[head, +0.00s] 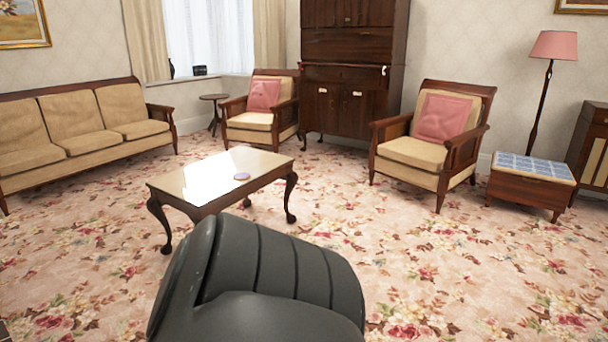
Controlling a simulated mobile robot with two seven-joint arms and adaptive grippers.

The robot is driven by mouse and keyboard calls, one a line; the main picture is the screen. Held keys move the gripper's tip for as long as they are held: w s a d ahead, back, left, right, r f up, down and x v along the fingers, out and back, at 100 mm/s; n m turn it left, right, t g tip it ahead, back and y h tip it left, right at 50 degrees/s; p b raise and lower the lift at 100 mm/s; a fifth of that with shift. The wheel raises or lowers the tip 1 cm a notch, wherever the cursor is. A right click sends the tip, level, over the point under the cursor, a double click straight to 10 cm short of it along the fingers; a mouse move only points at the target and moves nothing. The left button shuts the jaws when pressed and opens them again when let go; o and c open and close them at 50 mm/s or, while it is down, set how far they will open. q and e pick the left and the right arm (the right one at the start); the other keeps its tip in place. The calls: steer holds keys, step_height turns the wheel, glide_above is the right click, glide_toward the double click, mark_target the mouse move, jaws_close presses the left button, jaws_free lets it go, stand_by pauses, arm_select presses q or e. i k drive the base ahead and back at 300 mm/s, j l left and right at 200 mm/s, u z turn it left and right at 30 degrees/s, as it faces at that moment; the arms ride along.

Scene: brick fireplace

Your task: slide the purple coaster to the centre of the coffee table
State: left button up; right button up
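The purple coaster (242,176) is a small flat disc lying on top of the coffee table (181,186), toward the right part of the near side. The coffee table is wooden with curved dark legs, and a bright window reflection covers part of its top. It stands ahead of me, left of the picture's middle. A large dark grey ribbed part of my own body fills the bottom middle and hides the floor just in front of the table. Neither of my grippers shows in the head view.
A beige sofa (75,125) stands at the left. Armchairs with pink cushions stand behind (250,122) and to the right (415,152). A tile-topped stool (533,168) is at the far right. Floral carpet (440,255) is open around the table and to the right.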

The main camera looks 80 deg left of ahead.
mark_target(241, 176)
steer(key=u, duration=3)
steer(key=i+l, duration=0.15)
steer(key=i, duration=0.3)
steer(key=i+l, duration=0.1)
steer(key=i, duration=0.35)
steer(key=i+l, duration=0.15)
steer(key=i, duration=0.3)
steer(key=i+l+u, duration=0.1)
steer(key=i, duration=0.4)
steer(key=i+l, duration=0.3)
steer(key=i, duration=0.15)
steer(key=i+l+u, duration=0.15)
steer(key=i, duration=0.3)
